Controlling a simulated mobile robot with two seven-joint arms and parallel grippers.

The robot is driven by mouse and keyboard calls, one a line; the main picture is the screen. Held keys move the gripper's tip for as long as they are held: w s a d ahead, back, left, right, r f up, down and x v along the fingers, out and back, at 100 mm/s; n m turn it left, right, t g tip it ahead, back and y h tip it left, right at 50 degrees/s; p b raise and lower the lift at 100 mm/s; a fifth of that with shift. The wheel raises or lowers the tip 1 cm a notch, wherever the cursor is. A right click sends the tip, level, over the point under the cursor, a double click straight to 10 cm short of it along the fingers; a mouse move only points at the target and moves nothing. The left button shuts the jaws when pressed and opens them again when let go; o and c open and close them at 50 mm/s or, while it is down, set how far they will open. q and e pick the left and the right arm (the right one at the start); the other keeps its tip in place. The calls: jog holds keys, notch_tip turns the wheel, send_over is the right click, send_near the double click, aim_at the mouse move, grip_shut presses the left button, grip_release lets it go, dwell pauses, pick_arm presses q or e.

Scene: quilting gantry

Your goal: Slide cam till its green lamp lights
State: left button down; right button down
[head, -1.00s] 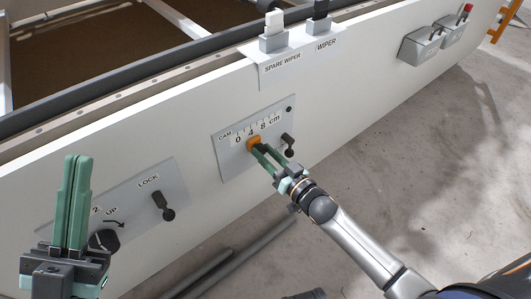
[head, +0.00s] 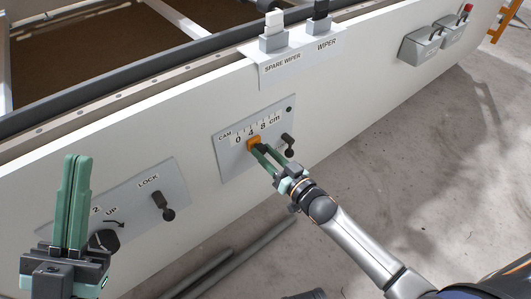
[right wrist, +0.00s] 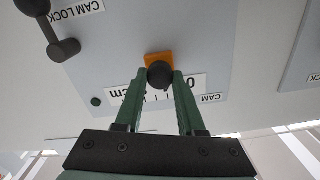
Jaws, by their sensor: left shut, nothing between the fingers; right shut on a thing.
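The cam slide is an orange block with a black ball knob on the grey CAM panel (head: 225,155). The orange block (head: 254,142) stands just below the 4 of the 0-4-8 cm scale (head: 252,132). My right gripper (head: 259,151) is shut on the black knob (right wrist: 160,75), a finger on each side in the right wrist view. The cam's lamp (head: 289,109) is dark, and looks unlit dark green in the right wrist view (right wrist: 96,101). My left gripper (head: 75,160) is shut and empty, pointing up at the far left.
The cam lock lever (head: 288,142), with a black ball end, is right of the slide, close to my right gripper. A LOCK lever (head: 162,204) and a black dial (head: 104,241) are on the left panel. Wiper holders (head: 275,40) sit on the rail above.

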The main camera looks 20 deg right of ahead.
dwell(0.3)
jog(key=shift+w+d+p, duration=0.25)
jog(key=shift+d+p, duration=0.35)
jog(key=shift+d, duration=0.05)
jog(key=c, duration=0.5)
grip_release()
pick_arm(q)
jog(key=shift+r, duration=0.55)
pick_arm(e)
jog(key=shift+s, duration=0.1)
pick_arm(q)
jog(key=shift+m, duration=0.4)
jog(key=r+p, duration=0.3)
jog(key=r, duration=0.1)
jog(key=shift+s+a+r+p, duration=0.1)
jog(key=shift+a+p, duration=0.2)
jog(key=shift+p, duration=0.1)
pick_arm(e)
jog(key=v, duration=1.2)
jog(key=shift+s, duration=0.2)
